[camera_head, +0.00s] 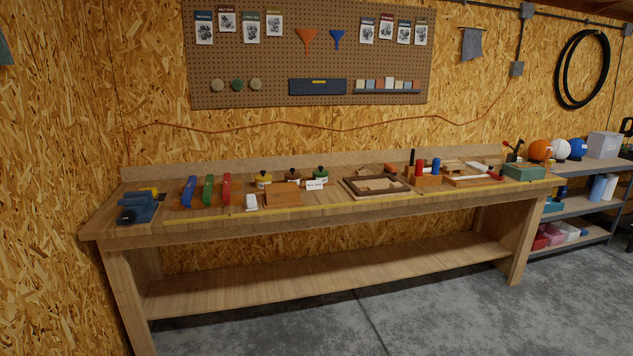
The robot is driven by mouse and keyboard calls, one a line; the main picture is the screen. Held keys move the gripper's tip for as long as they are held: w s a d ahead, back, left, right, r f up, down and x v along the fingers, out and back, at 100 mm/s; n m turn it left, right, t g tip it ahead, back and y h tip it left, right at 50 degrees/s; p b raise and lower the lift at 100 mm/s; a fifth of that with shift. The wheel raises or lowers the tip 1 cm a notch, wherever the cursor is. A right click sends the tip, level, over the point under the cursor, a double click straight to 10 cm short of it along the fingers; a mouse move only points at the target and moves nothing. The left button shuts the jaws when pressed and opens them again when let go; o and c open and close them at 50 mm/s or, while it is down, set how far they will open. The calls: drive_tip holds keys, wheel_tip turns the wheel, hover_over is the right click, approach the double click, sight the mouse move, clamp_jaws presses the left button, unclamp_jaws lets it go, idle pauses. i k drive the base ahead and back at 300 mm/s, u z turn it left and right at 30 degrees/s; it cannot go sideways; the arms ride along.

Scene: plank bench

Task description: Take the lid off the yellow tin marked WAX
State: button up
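A small yellow tin (263,179) with a dark knob on its lid stands on the plank bench (232,215), left of the middle and toward the back. Its lid looks to be on. A pale label shows on its front, but it is too small to read. A similar dark tin (292,175) and a green tin (320,174) stand to its right.
A wooden block (282,195) and a white block (251,202) sit in front of the tins. Red, green and blue upright pieces and a blue vise (138,207) are to the left. A wooden frame (376,188) lies to the right. Concrete floor (400,300) in front is clear.

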sight(263, 176)
drive_tip(key=i, duration=2.15)
drive_tip(key=z, duration=0.05)
